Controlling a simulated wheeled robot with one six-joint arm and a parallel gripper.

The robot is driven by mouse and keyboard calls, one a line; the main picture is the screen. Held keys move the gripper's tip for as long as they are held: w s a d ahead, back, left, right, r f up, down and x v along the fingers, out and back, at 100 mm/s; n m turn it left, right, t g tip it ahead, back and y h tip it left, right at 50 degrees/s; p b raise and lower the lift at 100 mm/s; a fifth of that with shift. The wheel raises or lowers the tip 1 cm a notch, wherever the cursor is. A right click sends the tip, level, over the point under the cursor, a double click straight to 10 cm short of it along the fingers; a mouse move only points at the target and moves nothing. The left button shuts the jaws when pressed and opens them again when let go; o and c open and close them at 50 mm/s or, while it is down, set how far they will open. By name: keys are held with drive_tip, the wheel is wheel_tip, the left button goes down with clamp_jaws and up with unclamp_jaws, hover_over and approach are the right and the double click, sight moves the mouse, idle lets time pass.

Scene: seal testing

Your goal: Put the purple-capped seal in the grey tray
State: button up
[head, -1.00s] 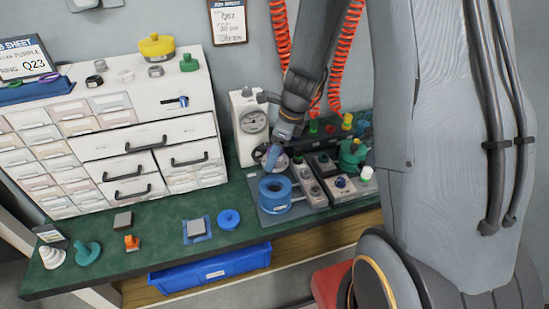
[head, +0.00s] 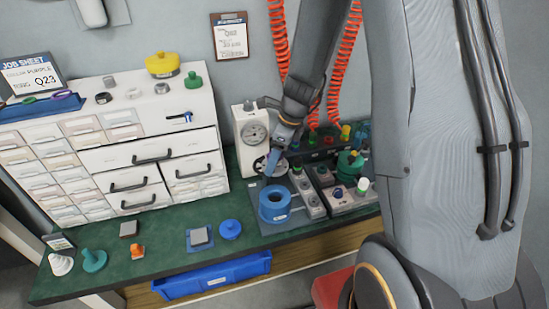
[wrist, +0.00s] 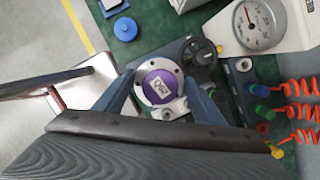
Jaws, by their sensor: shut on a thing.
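In the wrist view, the purple-capped seal (wrist: 160,88) shows a silver rim, a purple face and a small printed label. My gripper (wrist: 159,80) is shut on it, one blue-grey finger on each side. In the head view, my gripper (head: 271,168) hangs over the bench, in front of the dial gauge (head: 255,132) and behind the blue ring block (head: 274,203). The seal is hard to make out there. I cannot pick out the grey tray with certainty in either view.
Grey switch boxes (head: 340,198) and a green part (head: 349,163) stand to the right. A white drawer cabinet (head: 150,150) stands to the left. Small parts, including an orange one (head: 137,251), lie along the green bench (head: 165,265). A blue bin (head: 212,273) sits under the front edge.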

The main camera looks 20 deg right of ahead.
drive_tip(key=shift+r+p, duration=0.35)
drive_tip(key=shift+r, duration=0.1)
drive_tip(key=w+d+f+m+b, duration=0.2)
drive_tip(key=w+d+b, duration=0.15)
drive_tip(key=d, duration=0.55)
drive_tip(key=w+d+f+m+t+h+b, duration=0.1)
drive_tip(key=w+d+f+m+b, duration=0.15)
drive_tip(key=w+d, duration=0.4)
drive_tip(key=w+d+f+m+b, duration=0.2)
drive_tip(key=d+m+b, duration=0.1)
drive_tip(key=d, duration=0.7)
drive_tip(key=s+d+f+m+h+b, duration=0.1)
drive_tip(key=s+d+f+m+b, duration=0.15)
drive_tip(key=d, duration=0.95)
drive_tip(key=s+d+f+m+h+b, duration=0.1)
drive_tip(key=s+d+f+m+b, duration=0.2)
drive_tip(key=d, duration=0.8)
drive_tip(key=s+d+f+m+h+b, duration=0.1)
drive_tip(key=d+m+b, duration=0.3)
drive_tip(key=d, duration=0.8)
drive_tip(key=shift+n, duration=0.7)
wheel_tip(320, 180, down, 9)
drive_tip(key=shift+d+r, duration=0.1)
